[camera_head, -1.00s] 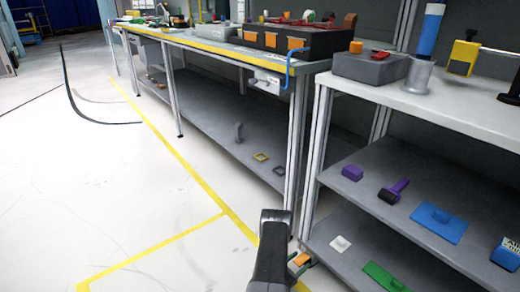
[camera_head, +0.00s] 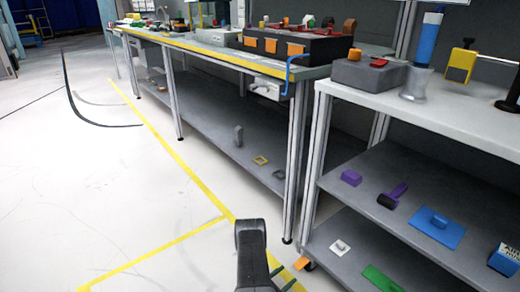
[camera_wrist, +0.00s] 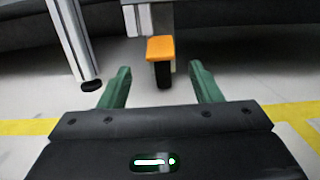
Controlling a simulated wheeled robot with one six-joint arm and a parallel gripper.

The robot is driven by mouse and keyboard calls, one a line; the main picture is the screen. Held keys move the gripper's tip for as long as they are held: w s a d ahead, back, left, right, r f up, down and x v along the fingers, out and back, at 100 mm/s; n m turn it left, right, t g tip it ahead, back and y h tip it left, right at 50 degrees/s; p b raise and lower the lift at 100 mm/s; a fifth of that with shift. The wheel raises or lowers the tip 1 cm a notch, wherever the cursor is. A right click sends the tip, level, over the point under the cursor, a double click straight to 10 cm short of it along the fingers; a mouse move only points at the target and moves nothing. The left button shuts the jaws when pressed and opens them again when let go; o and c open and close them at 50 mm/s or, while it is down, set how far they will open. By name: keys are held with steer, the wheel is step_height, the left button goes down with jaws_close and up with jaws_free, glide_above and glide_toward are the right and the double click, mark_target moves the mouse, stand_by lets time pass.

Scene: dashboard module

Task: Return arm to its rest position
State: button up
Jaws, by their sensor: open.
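My gripper (camera_head: 283,278) is at the bottom of the head view, low over the floor, with my dark arm link to its left. In the wrist view its two green fingers (camera_wrist: 160,88) are apart with nothing between them. Beyond the fingertips, an orange pedal (camera_wrist: 160,48) sits over a black caster wheel. The orange pedal also shows in the head view (camera_head: 301,264), just right of the gripper at the foot of the shelf rack.
A shelf rack (camera_head: 440,115) with several parts stands at the right. A workbench (camera_head: 215,52) with a lower shelf runs back to the left. Its metal leg (camera_wrist: 72,40) stands left of my fingers. The floor (camera_head: 100,190) at left is open, with yellow lines.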

mark_target(300, 264)
steer(key=b+v, duration=0.1)
steer(key=v, duration=0.5)
steer(key=shift+a+f, duration=0.1)
steer(key=x, duration=1.4)
steer(key=shift+d+b, duration=0.25)
steer(key=shift+b, duration=0.15)
steer(key=shift+a+r+y, duration=0.2)
steer(key=shift+r+y, duration=0.1)
steer(key=r+p+v, duration=0.1)
steer(key=p+v, duration=0.1)
steer(key=v, duration=1.2)
steer(key=w+d+r+m+g+h+p, duration=0.1)
steer(key=d+r+m+g, duration=0.2)
steer(key=r, duration=0.7)
steer(key=w+d+r+m+g+h+p, duration=0.1)
steer(key=w+d+r+m+g+p, duration=0.1)
steer(key=r+m+g, duration=0.4)
steer(key=shift+w+d+r+g, duration=0.3)
steer(key=shift+d+r, duration=0.35)
steer(key=shift+r, duration=1.7)
